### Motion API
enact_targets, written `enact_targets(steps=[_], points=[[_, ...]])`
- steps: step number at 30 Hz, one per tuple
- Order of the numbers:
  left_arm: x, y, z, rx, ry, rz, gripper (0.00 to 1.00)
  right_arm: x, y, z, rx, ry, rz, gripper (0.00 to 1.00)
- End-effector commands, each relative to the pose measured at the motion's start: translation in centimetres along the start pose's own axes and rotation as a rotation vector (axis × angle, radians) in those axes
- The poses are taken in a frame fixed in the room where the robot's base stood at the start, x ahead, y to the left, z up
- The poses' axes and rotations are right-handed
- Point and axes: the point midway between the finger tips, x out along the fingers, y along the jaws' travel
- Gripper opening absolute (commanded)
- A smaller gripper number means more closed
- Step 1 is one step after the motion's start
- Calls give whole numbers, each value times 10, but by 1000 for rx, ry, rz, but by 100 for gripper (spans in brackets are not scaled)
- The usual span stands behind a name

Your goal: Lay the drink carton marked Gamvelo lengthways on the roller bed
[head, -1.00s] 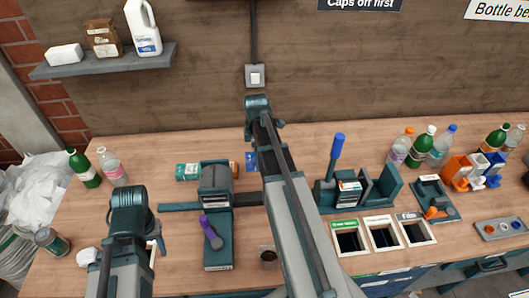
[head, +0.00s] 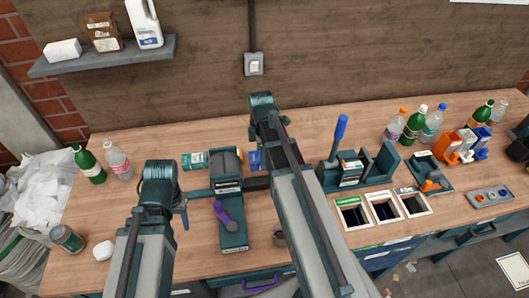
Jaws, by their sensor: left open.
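A small teal carton with a pale label (head: 194,161) lies on the bench left of the dark teal station (head: 228,180). Its print is too small to read, so I cannot tell whether it is marked Gamvelo. A narrow dark bed (head: 257,184) runs across the station, partly hidden by my right arm; I cannot make out rollers. My left gripper (head: 182,214) shows only in small part beside my left forearm, open and empty, left of the station. My right arm crosses the middle; its gripper is out of view.
A purple-handled lever (head: 228,214) stands on the station's front. A blue-handled press (head: 339,140) and framed bins (head: 383,208) are to the right. Green (head: 88,164) and clear (head: 117,161) bottles stand at left, a can (head: 67,239) at front left.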

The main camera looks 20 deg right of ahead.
Motion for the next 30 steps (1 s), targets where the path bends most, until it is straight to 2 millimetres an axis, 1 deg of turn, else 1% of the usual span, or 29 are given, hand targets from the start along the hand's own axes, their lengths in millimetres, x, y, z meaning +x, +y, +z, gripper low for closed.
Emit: enact_targets(steps=[5, 11, 17, 30], points=[[2, 0, 0, 0, 0, 0, 50, 2, 0, 0, 0, 0, 0, 26], [10, 1, -1, 0, 0, 0, 50, 11, 0, 0, 0, 0, 0, 26], [26, 3, -2, -1, 0, 0, 50, 27, 0, 0, 1, 0, 0, 26], [68, 7, -4, -2, 0, 0, 50, 69, 0, 0, 1, 0, 0, 26]])
